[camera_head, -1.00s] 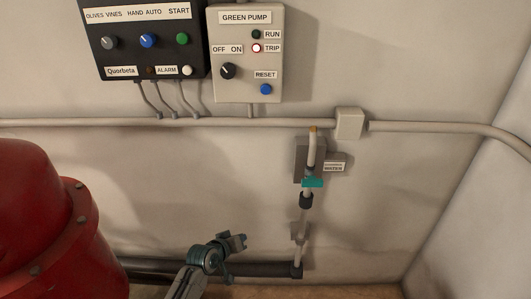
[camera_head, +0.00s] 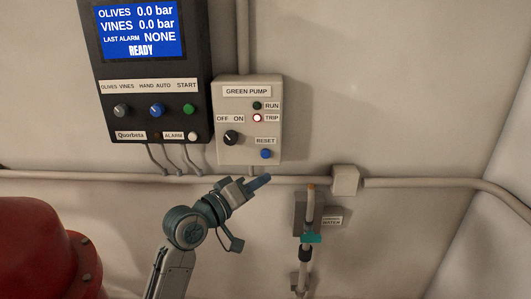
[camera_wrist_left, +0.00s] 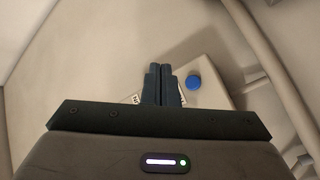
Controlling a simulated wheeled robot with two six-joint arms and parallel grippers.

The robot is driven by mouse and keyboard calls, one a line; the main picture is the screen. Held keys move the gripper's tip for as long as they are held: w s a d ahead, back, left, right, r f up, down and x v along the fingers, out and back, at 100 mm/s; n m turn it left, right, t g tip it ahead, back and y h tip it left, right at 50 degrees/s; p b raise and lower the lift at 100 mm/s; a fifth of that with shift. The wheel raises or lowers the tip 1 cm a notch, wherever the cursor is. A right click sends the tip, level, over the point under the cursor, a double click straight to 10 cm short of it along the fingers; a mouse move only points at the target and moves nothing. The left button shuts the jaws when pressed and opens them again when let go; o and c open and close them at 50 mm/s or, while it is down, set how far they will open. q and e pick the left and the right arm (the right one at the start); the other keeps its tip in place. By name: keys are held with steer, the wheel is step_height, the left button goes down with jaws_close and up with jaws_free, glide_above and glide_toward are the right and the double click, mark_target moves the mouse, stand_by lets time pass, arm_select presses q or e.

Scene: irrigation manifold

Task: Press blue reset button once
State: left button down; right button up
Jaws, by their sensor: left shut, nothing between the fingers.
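The blue reset button (camera_head: 265,154) sits at the lower right of the beige GREEN PUMP box (camera_head: 227,158), under the RESET label. Above it the TRIP lamp (camera_head: 257,118) shows a white centre with a red ring. My left gripper (camera_head: 264,180) is shut and empty, its fingertips just below the button in the head view. In the left wrist view the closed fingers (camera_wrist_left: 164,80) point toward the box, and the blue button (camera_wrist_left: 193,82) shows just right of them. I cannot tell the remaining depth between tips and box. My right gripper is not in view.
A dark controller panel (camera_head: 201,70) with a blue screen reading READY hangs left of the box. A beige conduit (camera_head: 420,182) runs along the wall below. A vertical pipe with a teal valve handle (camera_head: 311,238) is at lower right, and a red tank (camera_head: 35,255) at lower left.

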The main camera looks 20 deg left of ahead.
arm_select(q)
steer(key=shift+w, duration=0.1)
steer(key=b, duration=0.3)
glide_toward(266, 154)
steer(key=shift+w+d+r, duration=0.1)
steer(key=shift+w+d, duration=0.95)
steer(key=shift+d, duration=0.2)
steer(key=shift+w+d+r, duration=0.1)
steer(key=shift+w+d, duration=0.95)
steer(key=shift+d, duration=0.15)
steer(key=shift+w, duration=0.1)
steer(key=shift+w+a, duration=0.15)
steer(key=shift+w, duration=0.15)
